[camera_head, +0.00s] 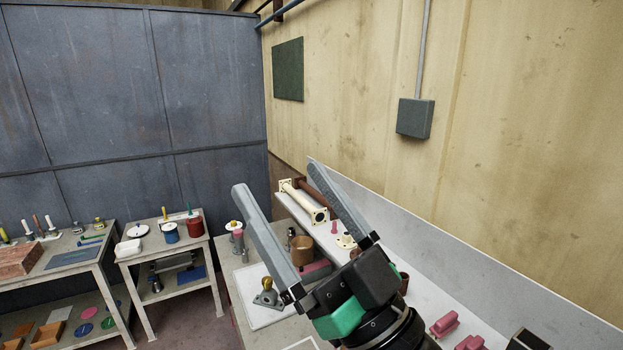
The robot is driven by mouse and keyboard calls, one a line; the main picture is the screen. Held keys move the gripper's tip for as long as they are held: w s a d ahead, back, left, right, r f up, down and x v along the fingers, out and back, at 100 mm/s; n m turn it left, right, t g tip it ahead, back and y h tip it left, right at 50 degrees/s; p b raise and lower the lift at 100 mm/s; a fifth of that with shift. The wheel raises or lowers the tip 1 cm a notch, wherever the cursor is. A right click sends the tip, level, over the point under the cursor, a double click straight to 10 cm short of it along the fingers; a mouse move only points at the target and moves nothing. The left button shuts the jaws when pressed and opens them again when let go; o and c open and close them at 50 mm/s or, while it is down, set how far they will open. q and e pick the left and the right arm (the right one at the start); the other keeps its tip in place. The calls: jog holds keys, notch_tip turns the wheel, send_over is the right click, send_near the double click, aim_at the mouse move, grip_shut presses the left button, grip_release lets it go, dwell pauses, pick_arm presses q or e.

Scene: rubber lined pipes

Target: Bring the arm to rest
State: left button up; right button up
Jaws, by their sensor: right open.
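My right gripper (276,210) comes in from the lower right of the head view. Its two long grey fingers are spread wide apart, with nothing between them at the tips. It is raised in front of the benches, and its fingers and body cover parts of the bench behind. My left gripper is not in the head view.
Behind my right gripper, a bench (235,290) holds a cream flanged pipe (303,200), a brown cup (302,250) and pink pieces (443,324). A small table (150,252) with a blue can (170,233) and a red can (194,227) stands left. A wall panel rises behind.

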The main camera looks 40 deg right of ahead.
jog(key=s+a+r+t+y+p, duration=0.1)
jog(key=s+r, duration=0.3)
jog(key=r, duration=0.3)
jog(key=shift+s+a+t+y, duration=0.2)
jog(key=shift+a+t+y, duration=0.1)
jog(key=shift+t, duration=0.1)
dwell(0.6)
